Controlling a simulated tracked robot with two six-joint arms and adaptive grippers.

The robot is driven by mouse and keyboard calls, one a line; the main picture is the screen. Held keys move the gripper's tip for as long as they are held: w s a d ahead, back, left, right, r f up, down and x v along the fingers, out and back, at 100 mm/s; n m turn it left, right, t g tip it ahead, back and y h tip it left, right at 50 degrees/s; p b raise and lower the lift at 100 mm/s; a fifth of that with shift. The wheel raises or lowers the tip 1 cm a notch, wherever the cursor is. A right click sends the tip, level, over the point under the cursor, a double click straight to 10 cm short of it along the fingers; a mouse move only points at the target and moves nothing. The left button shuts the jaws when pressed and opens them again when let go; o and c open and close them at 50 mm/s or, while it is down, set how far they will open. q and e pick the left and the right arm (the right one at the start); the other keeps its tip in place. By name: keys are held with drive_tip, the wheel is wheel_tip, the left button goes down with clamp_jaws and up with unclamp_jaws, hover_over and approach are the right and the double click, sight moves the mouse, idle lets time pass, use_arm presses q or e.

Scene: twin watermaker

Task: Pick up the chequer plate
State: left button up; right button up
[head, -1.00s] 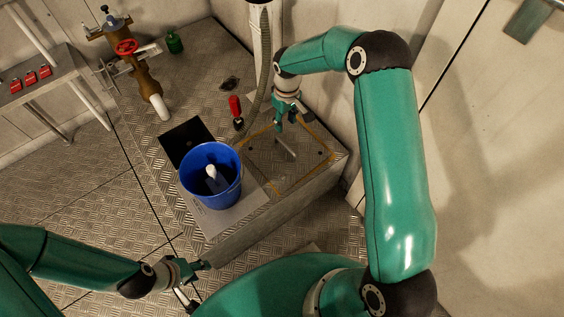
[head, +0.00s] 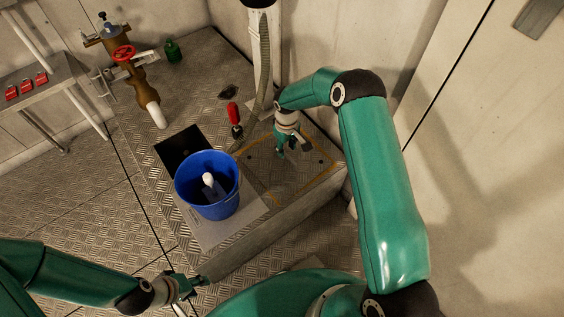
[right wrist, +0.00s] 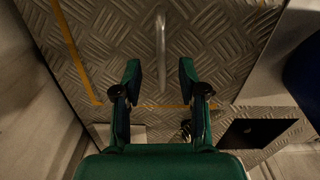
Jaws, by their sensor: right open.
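The chequer plate (head: 262,168) is a patterned metal panel lying flat in a yellow outline on the raised platform. In the right wrist view the plate (right wrist: 205,50) carries a pale bar handle (right wrist: 161,50). My right gripper (head: 286,153) is over the plate and hides the handle in the head view. In the right wrist view its two fingers (right wrist: 160,78) are open and apart, with the handle in line with the gap, beyond the fingertips. Nothing is held. My left gripper (head: 192,289) is low in the head view, away from the plate; its finger gap is unclear.
A blue bucket (head: 211,207) with a white item inside stands left of the plate, beside a dark square opening (head: 178,146). A red-handled tool (head: 234,118) and a hose (head: 263,75) are behind. A wall rises at the right.

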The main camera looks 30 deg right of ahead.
drive_tip(key=f, duration=0.2)
drive_tip(key=f+b, duration=0.1)
drive_tip(key=f, duration=0.1)
drive_tip(key=shift+w+a+f, duration=0.1)
drive_tip(key=shift+w+f, duration=0.1)
drive_tip(key=shift+f, duration=0.1)
drive_tip(key=shift+c, duration=0.3)
clamp_jaws()
drive_tip(key=shift+r, duration=0.1)
